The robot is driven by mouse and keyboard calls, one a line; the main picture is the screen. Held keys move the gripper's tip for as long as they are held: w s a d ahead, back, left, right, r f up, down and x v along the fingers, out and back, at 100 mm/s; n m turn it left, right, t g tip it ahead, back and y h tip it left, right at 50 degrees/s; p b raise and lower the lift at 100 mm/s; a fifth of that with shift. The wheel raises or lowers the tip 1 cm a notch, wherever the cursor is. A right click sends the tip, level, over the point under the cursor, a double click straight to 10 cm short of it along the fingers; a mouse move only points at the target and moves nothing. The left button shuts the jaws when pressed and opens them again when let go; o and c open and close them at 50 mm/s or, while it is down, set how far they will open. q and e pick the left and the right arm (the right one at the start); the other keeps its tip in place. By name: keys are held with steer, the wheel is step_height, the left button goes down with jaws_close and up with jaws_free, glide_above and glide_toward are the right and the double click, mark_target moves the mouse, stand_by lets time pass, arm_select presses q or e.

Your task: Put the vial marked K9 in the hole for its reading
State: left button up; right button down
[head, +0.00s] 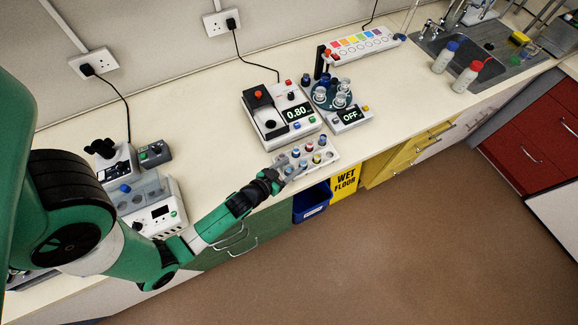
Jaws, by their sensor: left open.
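A white rack (331,163) with several small vials with coloured tops stands near the bench's front edge. The K9 mark cannot be read on any vial at this size. My left gripper (286,174) is open at the rack's left end, close to the nearest vials; whether it touches one I cannot tell. A white meter (266,133) behind the rack shows 0.80. A white strip (338,68) with a row of coloured patches and round holes lies near the wall. Its labels are too small to read. My right gripper is not in view.
A round carousel (331,103) with clear glassware stands beside the meter, on a unit reading OFF (350,116). Two wash bottles (446,57) stand by the sink (470,50). The bench right of the carousel is mostly clear.

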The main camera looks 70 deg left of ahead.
arm_select(q)
steer(key=shift+r, duration=0.15)
steer(key=shift+r+p, duration=0.4)
steer(key=shift+p, duration=0.15)
steer(key=b+v, duration=0.2)
steer(key=v, duration=1)
steer(key=shift+f, duration=0.25)
